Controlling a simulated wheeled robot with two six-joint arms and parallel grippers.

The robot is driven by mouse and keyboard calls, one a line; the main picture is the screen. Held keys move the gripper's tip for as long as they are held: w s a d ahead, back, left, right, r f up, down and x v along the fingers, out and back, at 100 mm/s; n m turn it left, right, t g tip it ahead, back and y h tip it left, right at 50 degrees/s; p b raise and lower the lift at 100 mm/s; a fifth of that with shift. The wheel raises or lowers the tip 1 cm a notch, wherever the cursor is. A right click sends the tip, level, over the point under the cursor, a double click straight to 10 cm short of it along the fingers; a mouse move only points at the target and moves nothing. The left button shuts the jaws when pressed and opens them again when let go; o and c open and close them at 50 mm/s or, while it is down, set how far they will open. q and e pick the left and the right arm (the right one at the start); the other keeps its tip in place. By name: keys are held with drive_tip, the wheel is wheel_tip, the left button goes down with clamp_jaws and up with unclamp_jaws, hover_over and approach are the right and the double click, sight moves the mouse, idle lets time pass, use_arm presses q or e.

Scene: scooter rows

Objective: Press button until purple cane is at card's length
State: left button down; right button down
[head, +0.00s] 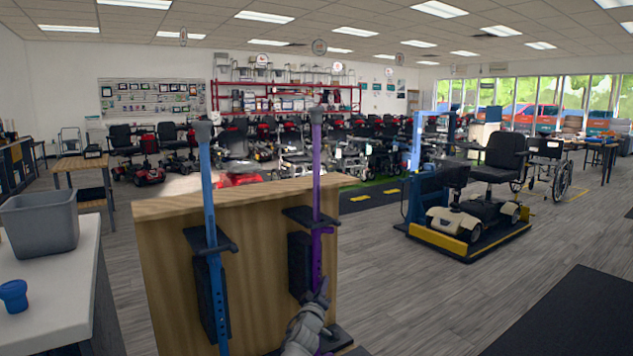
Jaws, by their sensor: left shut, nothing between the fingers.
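The purple cane's top appears slightly higher in the picture. My left gripper (321,287) is shut and empty at the purple cane's lower shaft, hiding part of it. I cannot tell whether it touches. No button or card can be clearly made out. My right gripper is out of view.
A white table (70,310) at the left holds a grey bin (40,222) and a blue cup (13,296). A mobility scooter (490,185) stands on a blue-and-yellow platform (470,250) at the right. The floor between panel and platform is clear.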

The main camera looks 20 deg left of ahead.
use_arm(q)
drive_tip(key=shift+w+a, duration=0.1)
idle(0.3)
drive_tip(key=shift+w+a, duration=0.2)
drive_tip(key=shift+a, duration=0.05)
drive_tip(key=shift+w+a, duration=0.55)
drive_tip(key=shift+a, duration=0.2)
idle(1.2)
drive_tip(key=shift+s, duration=0.1)
drive_tip(key=shift+s+d+f, duration=0.1)
drive_tip(key=shift+s+d, duration=0.55)
drive_tip(key=shift+d, duration=0.2)
idle(0.5)
